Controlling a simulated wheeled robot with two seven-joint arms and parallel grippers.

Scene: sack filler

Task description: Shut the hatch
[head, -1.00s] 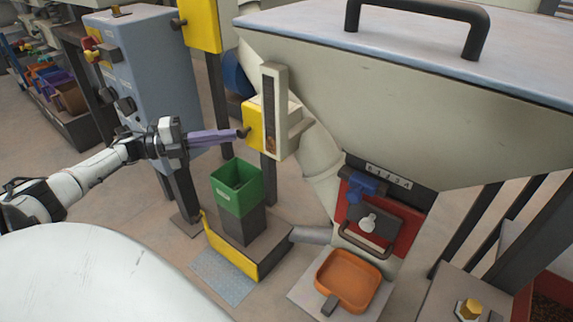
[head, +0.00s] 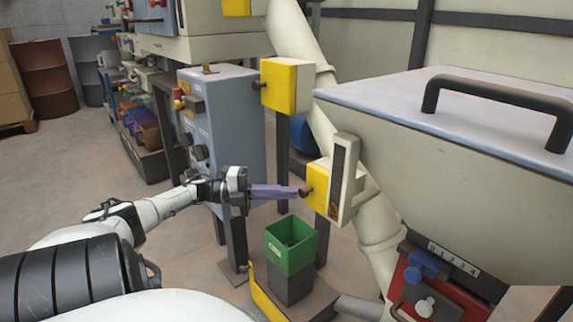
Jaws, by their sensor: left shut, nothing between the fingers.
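The big cream hopper (head: 440,185) fills the right of the head view. A flat pale lid (head: 440,98) with a black bar handle (head: 505,105) lies on its top. Low on the hopper is a red panel (head: 458,303) with a blue clamp (head: 427,266) and number marks; its lower part is cut off by the frame. I cannot tell which part is the hatch. My left gripper (head: 299,191) is shut, its purple fingers pointing right, tips at or very near the dark knob of a yellow box (head: 317,187). Contact is unclear. My right gripper is out of view.
A green bin (head: 290,246) stands on a dark pedestal below my left gripper. A grey-blue cabinet (head: 222,120) stands behind the arm. Another yellow box (head: 286,86) is on a post above. Open floor (head: 75,170) lies to the left.

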